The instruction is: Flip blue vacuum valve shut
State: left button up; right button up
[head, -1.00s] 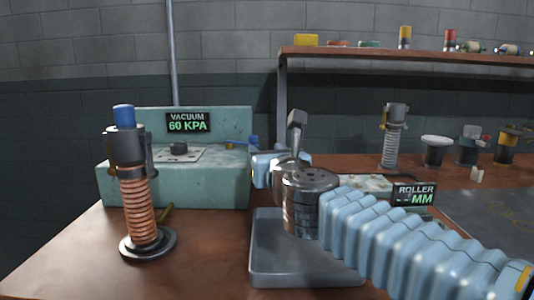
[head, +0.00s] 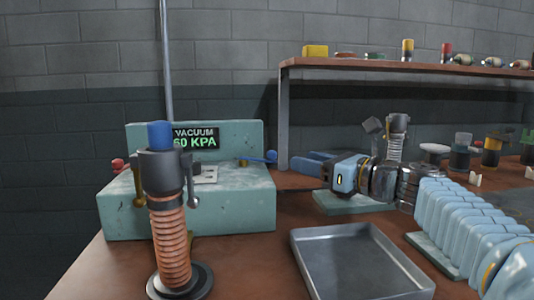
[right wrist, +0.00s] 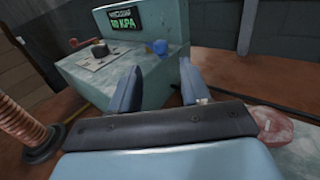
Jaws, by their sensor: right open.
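The blue valve (head: 270,157) sits at the right end of the teal vacuum station (head: 240,210), beside a yellow fitting. It also shows in the right wrist view (right wrist: 160,47), beyond my fingertips. The station's display (head: 195,138) reads vacuum 60 KPA, partly covered by the copper-coloured coil stand. My right gripper (head: 312,164) points left toward the blue valve, with its two blue fingers apart and empty. In the right wrist view my right gripper (right wrist: 157,88) is open, with a gap to the valve. My left gripper is not in view.
The coil stand (head: 170,245) with a blue top stands in front of the station. A red knob (head: 118,164) is at the station's left. An empty metal tray (head: 360,265) lies at front centre. A shelf (head: 400,68) with small parts stands behind.

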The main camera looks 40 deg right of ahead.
aim_at(272, 153)
jog(key=w, duration=0.3)
jog(key=w+a, duration=0.1)
jog(key=w, duration=0.7)
jog(key=shift+a+p, duration=0.35)
jog(key=shift+s, duration=0.1)
jog(key=shift+c, duration=0.3)
grip_shut()
